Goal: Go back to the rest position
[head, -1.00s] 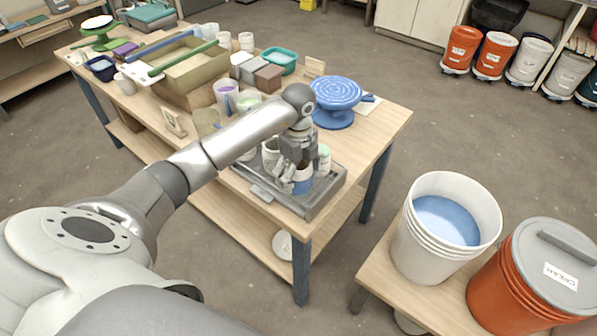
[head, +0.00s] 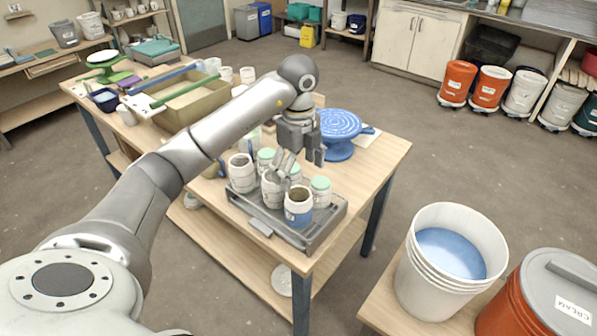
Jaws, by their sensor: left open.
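My left gripper (head: 297,165) is open and empty. It is above a grey tray (head: 318,240) at the front corner of the wooden table, over the several cups in the tray. A cup with a blue lower half (head: 299,208) stands upright at the tray's front. Near it are a pale cup (head: 242,173) at the left, a cup with a pale green top (head: 320,191) at the right, and others partly hidden by the gripper. My right gripper is not in view.
A blue banding wheel (head: 340,128) stands behind the gripper. A white bucket (head: 447,262) of blue glaze and an orange bucket with a grey lid (head: 560,285) stand at the lower right. Boxes and tools fill the table's far left. Floor (head: 440,150) is clear between.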

